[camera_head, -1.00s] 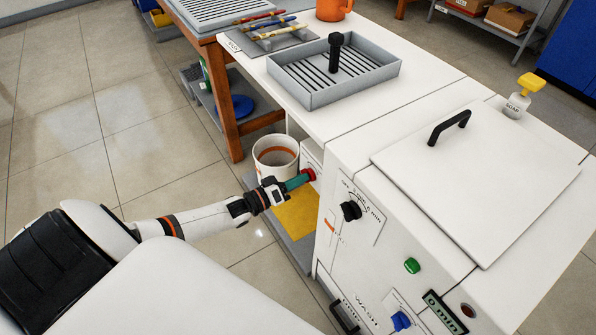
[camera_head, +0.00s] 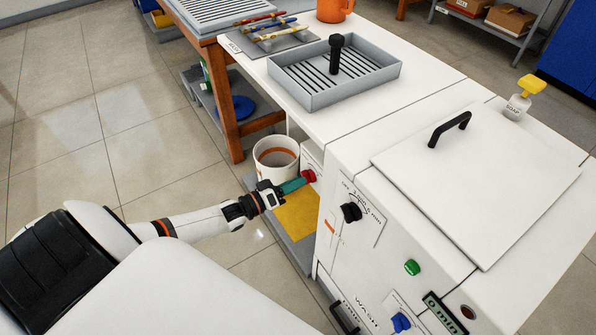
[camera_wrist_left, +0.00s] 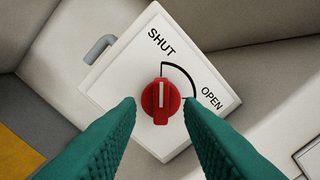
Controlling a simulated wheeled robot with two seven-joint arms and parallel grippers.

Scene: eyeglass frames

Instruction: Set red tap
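The red tap (camera_head: 309,176) is a red knob on a white panel, low at the left side of the white washer cabinet. In the left wrist view the red tap (camera_wrist_left: 161,101) has a white line that points up towards the SHUT end of a printed arc; OPEN is at the right end. My left gripper (camera_head: 297,181) points at the tap. In the wrist view its green fingers (camera_wrist_left: 160,104) are apart, one on each side of the knob, with gaps on both sides. My right gripper is out of view.
A white bucket (camera_head: 276,157) stands just behind my left gripper, and a yellow patch (camera_head: 297,216) lies below it. The cabinet front has a black dial (camera_head: 351,212), a green button (camera_head: 412,267) and a blue knob (camera_head: 401,321). Floor left of the arm is clear.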

